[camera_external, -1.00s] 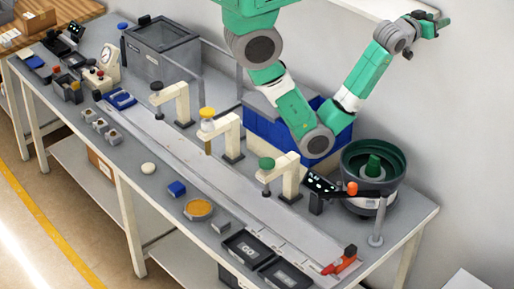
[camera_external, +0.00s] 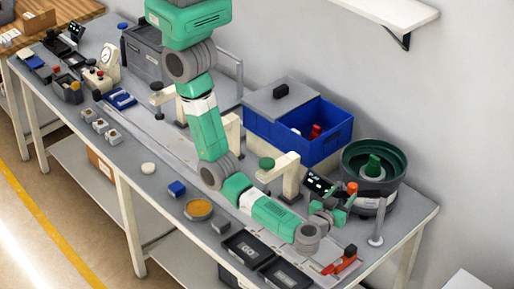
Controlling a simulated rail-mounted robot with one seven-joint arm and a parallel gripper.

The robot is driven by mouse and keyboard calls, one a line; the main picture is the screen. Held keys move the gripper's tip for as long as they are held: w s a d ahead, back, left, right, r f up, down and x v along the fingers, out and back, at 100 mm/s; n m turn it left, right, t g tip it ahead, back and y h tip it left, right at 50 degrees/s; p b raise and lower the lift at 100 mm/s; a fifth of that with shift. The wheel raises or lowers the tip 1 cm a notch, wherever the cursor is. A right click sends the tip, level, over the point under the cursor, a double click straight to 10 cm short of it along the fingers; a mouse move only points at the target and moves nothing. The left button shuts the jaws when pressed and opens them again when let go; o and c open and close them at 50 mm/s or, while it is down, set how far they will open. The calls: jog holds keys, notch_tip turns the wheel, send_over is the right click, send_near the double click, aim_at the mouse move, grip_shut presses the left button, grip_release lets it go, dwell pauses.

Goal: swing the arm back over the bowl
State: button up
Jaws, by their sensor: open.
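My gripper (camera_external: 345,208) is open and low, just in front and left of the bowl, beside the small control box (camera_external: 318,183). It is not over the bowl. Its fingers are small in view, and I see nothing between them. The bowl's floor is partly hidden by its rim.
A post with a grey disc base (camera_external: 375,240) and a red-handled tool (camera_external: 340,263) are near the gripper. Black trays (camera_external: 243,247) lie at the front edge. A wall shelf (camera_external: 390,12) is above.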

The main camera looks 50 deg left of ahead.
jog(key=shift+w+d+r, duration=0.15)
jog(key=shift+w+d, duration=0.05)
jog(key=p+x, duration=0.1)
jog(key=x, duration=0.6)
jog(key=shift+w, duration=0.35)
jog(key=shift+d, duration=0.1)
grip_shut()
